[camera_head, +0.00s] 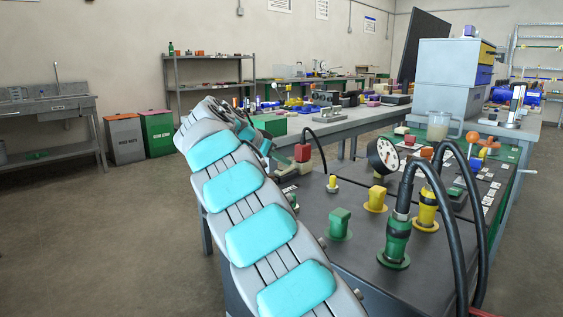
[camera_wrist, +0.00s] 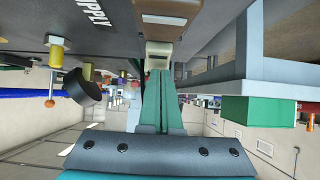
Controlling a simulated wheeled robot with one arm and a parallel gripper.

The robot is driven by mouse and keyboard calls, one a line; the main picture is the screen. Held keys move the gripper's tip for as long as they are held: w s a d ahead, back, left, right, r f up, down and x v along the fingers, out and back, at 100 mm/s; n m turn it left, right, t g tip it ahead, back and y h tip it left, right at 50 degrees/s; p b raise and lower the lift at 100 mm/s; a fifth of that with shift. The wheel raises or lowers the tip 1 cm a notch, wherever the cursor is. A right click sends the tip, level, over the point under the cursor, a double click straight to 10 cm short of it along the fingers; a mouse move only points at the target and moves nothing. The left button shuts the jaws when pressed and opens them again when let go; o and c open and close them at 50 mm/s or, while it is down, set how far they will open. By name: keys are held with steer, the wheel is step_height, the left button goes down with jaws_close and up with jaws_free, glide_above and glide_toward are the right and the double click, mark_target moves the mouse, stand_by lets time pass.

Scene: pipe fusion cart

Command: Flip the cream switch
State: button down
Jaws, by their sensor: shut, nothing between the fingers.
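The dark cart top (camera_head: 305,215) carries a green plug (camera_head: 397,240), a yellow plug (camera_head: 427,208), a round gauge (camera_head: 384,157) and black hoses. A grey bench with a green box (camera_wrist: 258,110) is at right.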

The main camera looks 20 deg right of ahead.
steer(key=shift+w+d+f+b, duration=0.1)
steer(key=shift+d+f+b, duration=0.05)
steer(key=shift+f+b, duration=0.35)
steer(key=shift+d, duration=0.2)
steer(key=shift+d+r, duration=0.15)
steer(key=shift+r, duration=0.15)
steer(key=shift+w+d, duration=0.1)
steer(key=shift+d, duration=0.05)
steer(key=shift+w+d+r, duration=0.2)
steer(key=shift+d, duration=0.35)
